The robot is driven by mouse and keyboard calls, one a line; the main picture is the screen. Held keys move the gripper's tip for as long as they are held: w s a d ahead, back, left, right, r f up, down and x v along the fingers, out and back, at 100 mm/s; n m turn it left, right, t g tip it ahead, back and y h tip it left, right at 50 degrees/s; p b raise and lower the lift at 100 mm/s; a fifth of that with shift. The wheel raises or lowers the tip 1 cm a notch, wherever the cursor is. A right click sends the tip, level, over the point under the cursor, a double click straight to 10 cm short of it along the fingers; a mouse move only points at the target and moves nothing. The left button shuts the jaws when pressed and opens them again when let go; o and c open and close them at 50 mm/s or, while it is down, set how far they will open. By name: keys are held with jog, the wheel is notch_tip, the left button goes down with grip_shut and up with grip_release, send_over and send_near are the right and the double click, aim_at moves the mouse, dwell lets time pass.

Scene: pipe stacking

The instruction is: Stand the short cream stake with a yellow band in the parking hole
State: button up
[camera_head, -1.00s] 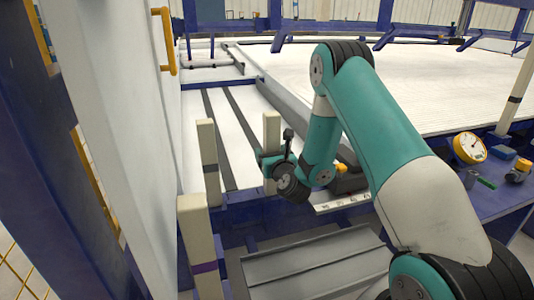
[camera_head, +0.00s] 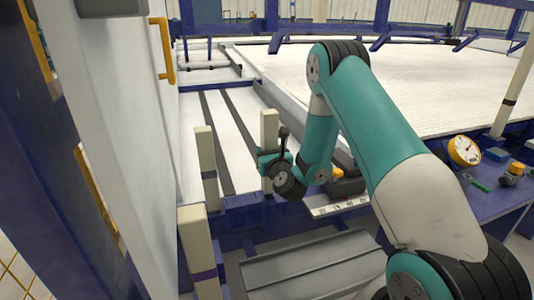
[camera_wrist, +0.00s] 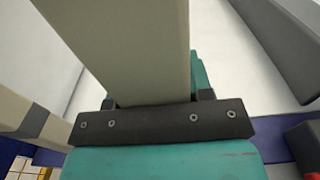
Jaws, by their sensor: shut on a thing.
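A cream stake (camera_head: 269,130) stands about upright in my gripper (camera_head: 267,160), with its top rising above the jaws. It also fills the top middle of the wrist view (camera_wrist: 140,45), between the dark jaw pads of my gripper (camera_wrist: 155,105). My gripper is shut on it. No yellow band shows on the visible part; the jaws and wrist hide the lower part. I cannot make out the parking hole in either view.
Two cream posts stand at left: one with a dark band (camera_head: 205,150), a nearer one with a purple band (camera_head: 197,240). A white panel (camera_head: 110,120) is further left. A blue bench (camera_head: 490,205) with a yellow gauge (camera_head: 464,150) is at right.

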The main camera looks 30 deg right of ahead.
aim_at(268, 133)
jog(key=shift+r+p, duration=2.65)
jog(key=shift+r, duration=0.55)
